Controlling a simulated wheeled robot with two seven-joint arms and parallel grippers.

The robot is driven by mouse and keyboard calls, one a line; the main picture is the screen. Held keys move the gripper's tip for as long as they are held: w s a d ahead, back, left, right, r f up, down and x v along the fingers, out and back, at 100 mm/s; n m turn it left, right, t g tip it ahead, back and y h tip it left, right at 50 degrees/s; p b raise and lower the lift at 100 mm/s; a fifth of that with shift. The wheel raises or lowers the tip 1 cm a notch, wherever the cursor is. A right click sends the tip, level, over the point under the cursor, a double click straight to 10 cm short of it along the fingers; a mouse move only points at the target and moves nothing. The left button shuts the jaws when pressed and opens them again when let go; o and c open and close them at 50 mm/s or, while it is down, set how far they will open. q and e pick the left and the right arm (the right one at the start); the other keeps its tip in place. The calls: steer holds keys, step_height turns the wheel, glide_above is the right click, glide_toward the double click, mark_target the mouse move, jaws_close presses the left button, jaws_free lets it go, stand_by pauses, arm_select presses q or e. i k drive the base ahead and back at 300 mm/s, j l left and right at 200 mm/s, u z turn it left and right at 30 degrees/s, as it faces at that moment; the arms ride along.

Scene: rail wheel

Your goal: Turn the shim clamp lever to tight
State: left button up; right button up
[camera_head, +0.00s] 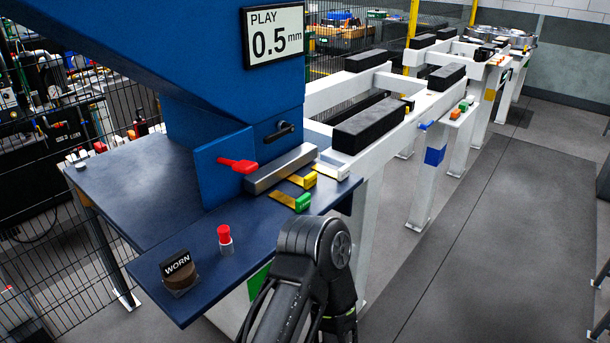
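A blue machine housing (225,160) stands on a dark blue bench. A red lever (238,165) sticks out sideways on its face, and a black lever (280,131) sits higher to the right. I cannot tell which is the shim clamp lever; no tight or loose marking is readable. A grey metal bar (281,168) lies below them. Thin shims with yellow (303,181), green (297,202) and white (333,171) tabs lie beside the bar. A dark arm of mine shows at the bottom middle, in front of the bench edge. Neither gripper shows.
A sign (273,36) on the housing reads "PLAY 0.5 mm". A block marked "WORN" (178,270) and a red-topped button (225,239) are on the front of the bench (130,185). White rails with black pads (374,124) run back right. The floor (510,240) at right is clear.

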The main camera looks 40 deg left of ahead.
mark_target(287, 128)
steer(key=u, duration=1.55)
steer(key=l+u, duration=0.25)
steer(key=u, duration=0.25)
steer(key=i+l+u, duration=0.1)
steer(key=l+u, duration=0.2)
steer(key=u, duration=0.15)
steer(key=l+u, duration=0.1)
steer(key=l, duration=0.4)
steer(key=l+u, duration=0.1)
steer(key=l, duration=0.35)
steer(key=k+l+u, duration=0.15)
steer(key=l, duration=0.35)
steer(key=l+u, duration=0.1)
steer(key=l, duration=0.35)
steer(key=k+l+u, duration=0.1)
steer(key=l, duration=0.35)
steer(key=k+l+u, duration=0.1)
steer(key=l, duration=0.35)
steer(key=k+l, duration=0.1)
steer(key=l, duration=0.25)
steer(key=k+l, duration=0.15)
steer(key=l, duration=0.15)
